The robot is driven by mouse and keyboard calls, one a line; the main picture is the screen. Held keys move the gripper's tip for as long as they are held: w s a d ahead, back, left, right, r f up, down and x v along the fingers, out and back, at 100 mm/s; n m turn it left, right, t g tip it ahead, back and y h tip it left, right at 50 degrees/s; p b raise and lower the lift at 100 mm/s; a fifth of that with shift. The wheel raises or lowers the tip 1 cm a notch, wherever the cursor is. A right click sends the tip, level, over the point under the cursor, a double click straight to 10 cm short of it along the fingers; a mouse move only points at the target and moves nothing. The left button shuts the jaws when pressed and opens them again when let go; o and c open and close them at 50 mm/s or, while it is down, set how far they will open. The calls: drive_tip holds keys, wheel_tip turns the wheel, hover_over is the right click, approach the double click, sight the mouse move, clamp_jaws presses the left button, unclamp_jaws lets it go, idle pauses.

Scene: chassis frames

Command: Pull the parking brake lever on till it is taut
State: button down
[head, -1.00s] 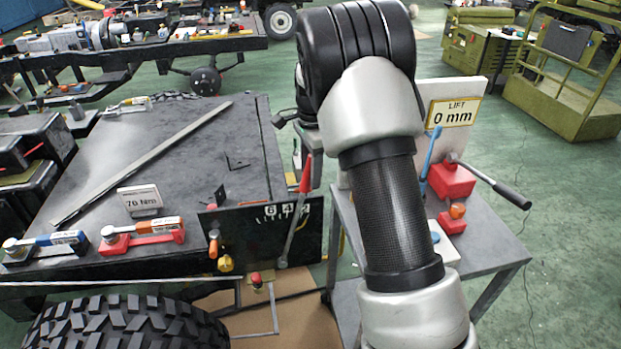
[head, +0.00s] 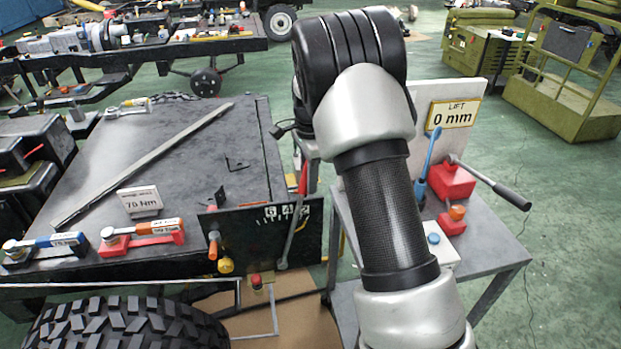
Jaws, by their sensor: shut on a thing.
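The parking brake lever (head: 294,232) is a grey rod with a red upper grip, standing tilted with its top to the right. It rises in front of a black plate (head: 252,238) with a scale numbered 6, 4, 2. The rod crosses the scale near the 4 and 2. My gripper (head: 304,162) is at the top of the red grip, below my arm's elbow. My arm partly hides it, and the fingers are small, but it is closed on the grip. A pale cable (head: 120,284) runs straight across the lower left above the tyre.
An orange knob (head: 213,246), a yellow knob (head: 225,265) and a red button (head: 255,280) sit left of the lever. Torque wrenches lie on the chassis top at left.

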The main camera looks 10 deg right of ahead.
drive_tip(key=a, duration=0.1)
drive_tip(key=a+h+p, duration=0.1)
drive_tip(key=a, duration=0.1)
drive_tip(key=shift+a+r, duration=0.3)
drive_tip(key=shift+r, duration=0.1)
drive_tip(key=c, duration=1.5)
unclamp_jaws()
drive_tip(key=shift+r, duration=0.1)
drive_tip(key=r, duration=0.5)
drive_tip(key=a+r, duration=0.1)
drive_tip(key=r, duration=0.5)
drive_tip(key=s+r+p, duration=0.1)
drive_tip(key=r, duration=0.5)
drive_tip(key=shift+a, duration=0.3)
drive_tip(key=shift+w, duration=0.1)
